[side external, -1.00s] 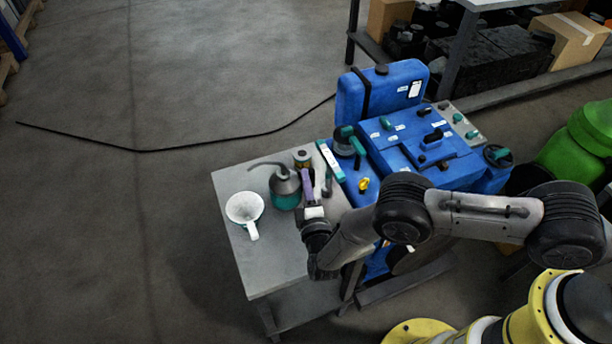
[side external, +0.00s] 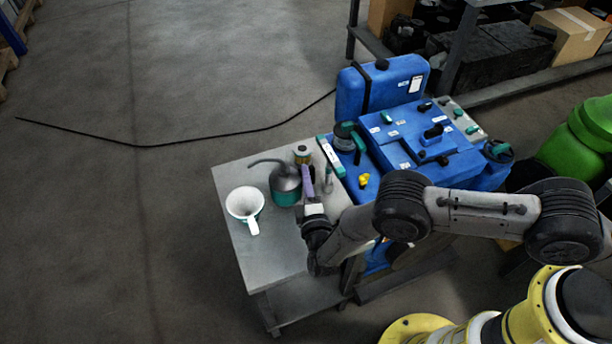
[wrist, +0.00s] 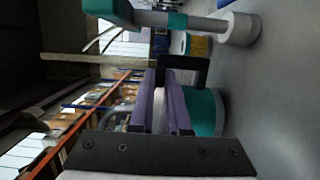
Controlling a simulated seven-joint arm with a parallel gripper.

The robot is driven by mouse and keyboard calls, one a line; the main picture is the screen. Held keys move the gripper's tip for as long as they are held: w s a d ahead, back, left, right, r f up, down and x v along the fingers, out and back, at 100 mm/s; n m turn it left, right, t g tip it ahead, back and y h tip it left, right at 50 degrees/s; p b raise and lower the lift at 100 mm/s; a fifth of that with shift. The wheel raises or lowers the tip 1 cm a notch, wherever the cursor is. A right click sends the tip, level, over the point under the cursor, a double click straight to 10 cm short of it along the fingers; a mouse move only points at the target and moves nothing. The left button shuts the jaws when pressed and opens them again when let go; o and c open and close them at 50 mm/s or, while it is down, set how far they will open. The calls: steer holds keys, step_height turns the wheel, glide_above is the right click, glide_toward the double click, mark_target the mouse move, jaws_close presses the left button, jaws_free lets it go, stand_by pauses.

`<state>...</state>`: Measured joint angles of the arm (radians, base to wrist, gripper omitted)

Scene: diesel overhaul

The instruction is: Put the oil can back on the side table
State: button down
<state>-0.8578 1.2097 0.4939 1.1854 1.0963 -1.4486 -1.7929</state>
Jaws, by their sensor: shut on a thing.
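The oil can (side external: 285,183), grey on top with a teal lower band and a long curved spout, stands upright on the grey side table (side external: 277,262). My gripper (side external: 308,188) is at its right side, low over the table. In the wrist view the purple fingers (wrist: 162,105) are close together, shut on the can's handle side. The can's teal body (wrist: 208,112) shows just beyond them, partly hidden, beside a dark handle-like bar (wrist: 190,63). The exact contact is hidden. The can's base appears to be on or very near the tabletop.
A white funnel (side external: 244,204) stands left of the can. A small yellow-banded tin (side external: 302,155) is behind it. A slim grey and teal tool (side external: 328,179) stands to the right, also in the wrist view (wrist: 190,22). The blue engine block (side external: 425,140) borders the table. The table's front is clear.

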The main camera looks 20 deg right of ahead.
steer(key=shift+f, duration=0.8)
steer(key=c, duration=0.8)
jaws_free()
steer(key=shift+f, duration=0.1)
